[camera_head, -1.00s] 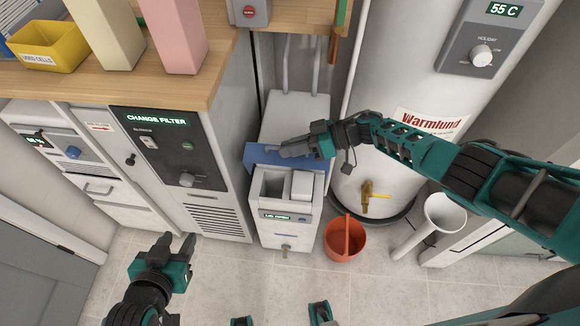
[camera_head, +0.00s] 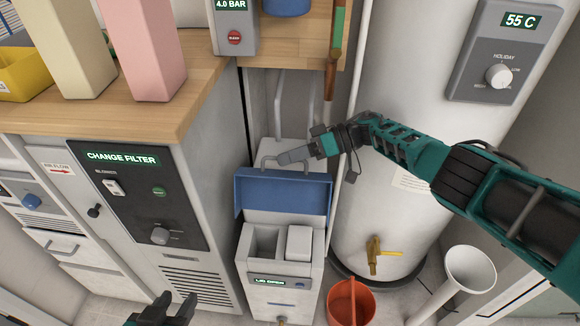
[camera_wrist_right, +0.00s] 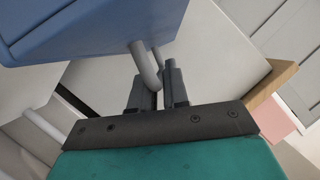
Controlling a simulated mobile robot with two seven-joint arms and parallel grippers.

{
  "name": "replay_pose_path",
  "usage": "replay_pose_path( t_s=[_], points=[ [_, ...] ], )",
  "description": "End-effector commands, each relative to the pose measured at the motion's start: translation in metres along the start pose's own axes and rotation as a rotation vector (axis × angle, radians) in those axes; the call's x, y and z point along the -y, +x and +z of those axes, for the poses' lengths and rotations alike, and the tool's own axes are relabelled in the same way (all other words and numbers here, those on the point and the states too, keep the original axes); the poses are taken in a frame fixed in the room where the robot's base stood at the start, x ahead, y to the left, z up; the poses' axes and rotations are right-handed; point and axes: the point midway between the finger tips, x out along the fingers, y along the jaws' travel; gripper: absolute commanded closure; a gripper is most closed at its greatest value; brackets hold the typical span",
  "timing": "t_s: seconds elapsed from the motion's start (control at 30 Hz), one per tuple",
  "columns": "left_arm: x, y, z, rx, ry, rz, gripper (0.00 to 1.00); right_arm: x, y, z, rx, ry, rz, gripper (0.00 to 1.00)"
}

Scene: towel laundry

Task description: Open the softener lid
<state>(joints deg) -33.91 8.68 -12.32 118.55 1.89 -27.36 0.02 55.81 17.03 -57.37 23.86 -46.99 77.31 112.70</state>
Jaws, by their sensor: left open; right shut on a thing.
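The softener is a white cabinet (camera_head: 263,295) with a blue lid (camera_head: 285,193). The lid stands raised at the rear of the top opening, and two compartments, one with a pale block in it, show below it. My right gripper (camera_head: 270,161) is at the lid's upper edge, shut on its grey bar handle. In the right wrist view the handle (camera_wrist_right: 145,66) runs from the blue lid (camera_wrist_right: 90,22) to between the fingers (camera_wrist_right: 158,85). My left gripper (camera_head: 178,305) is open and empty at the bottom, partly cut off by the frame.
A grey control cabinet (camera_head: 150,190) stands left of the softener under a wooden counter (camera_head: 200,100). A white boiler (camera_head: 400,215) with a yellow tap (camera_head: 374,255) is on the right. An orange bucket (camera_head: 350,303) and a white funnel pipe (camera_head: 470,270) stand in front of it. Pipes rise behind the lid.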

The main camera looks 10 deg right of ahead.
Motion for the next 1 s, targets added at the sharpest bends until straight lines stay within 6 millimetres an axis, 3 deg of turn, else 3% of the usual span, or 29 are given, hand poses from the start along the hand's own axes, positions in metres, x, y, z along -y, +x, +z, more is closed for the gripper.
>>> replay_pose_path(
  t_s=[0.63, 0.67, 0.7, 0.87, 1.0],
  points=[
    [0.0003, 0.0044, 0.0065, 0.0, -0.001, 0.0, 0.57, -0.0044, 0.0016, 0.0025, 0.005, 0.002, -0.001, 1.0],
    [0.0003, 0.0044, 0.0065, 0.0, -0.001, 0.0, 0.57, -0.0044, 0.0016, 0.0025, 0.005, 0.002, -0.001, 0.83],
    [0.0003, 0.0044, 0.0065, 0.0, -0.001, 0.0, 0.57, -0.0044, 0.0016, 0.0023, 0.005, 0.002, -0.001, 0.79],
    [0.0003, 0.0044, 0.0065, 0.0, -0.001, 0.0, 0.57, -0.0042, 0.0011, 0.0014, 0.003, 0.001, -0.001, 0.64],
    [0.0002, 0.0044, 0.0065, 0.0, -0.001, 0.0, 0.57, -0.0041, 0.0008, 0.0009, 0.002, 0.001, -0.001, 0.64]
  ],
)
